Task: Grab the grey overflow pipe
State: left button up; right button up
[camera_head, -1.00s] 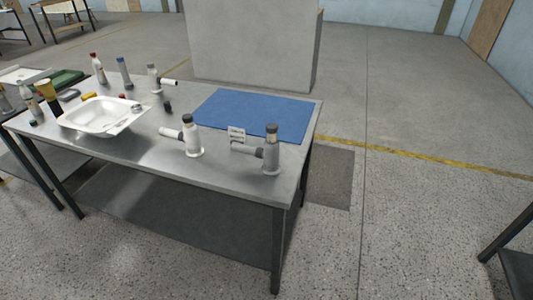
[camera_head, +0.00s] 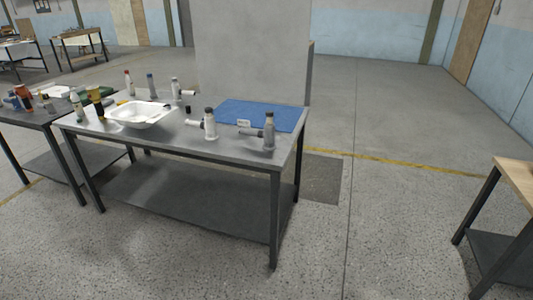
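A grey overflow pipe (camera_head: 269,133) with a dark cap and a side branch pointing left stands upright near the front right corner of the metal table (camera_head: 150,150). A whiter pipe of similar shape (camera_head: 210,125) stands to its left, also with a dark cap and a side branch. Another pipe fitting (camera_head: 175,88) stands farther back. Neither of my grippers shows in the view.
A blue mat (camera_head: 262,113) lies at the table's back right, with a small white label (camera_head: 243,123) by its front edge. A white basin (camera_head: 141,114) and bottles stand at left. A wood-topped table (camera_head: 518,176) is at far right. Floor in front is clear.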

aim_at(268, 133)
jog(key=z, duration=0.7)
jog(key=i, duration=0.4)
jog(key=z, duration=0.95)
jog(key=i, duration=1.1)
jog(key=u, duration=0.7)
jog(key=i, duration=0.9)
jog(key=u, duration=0.9)
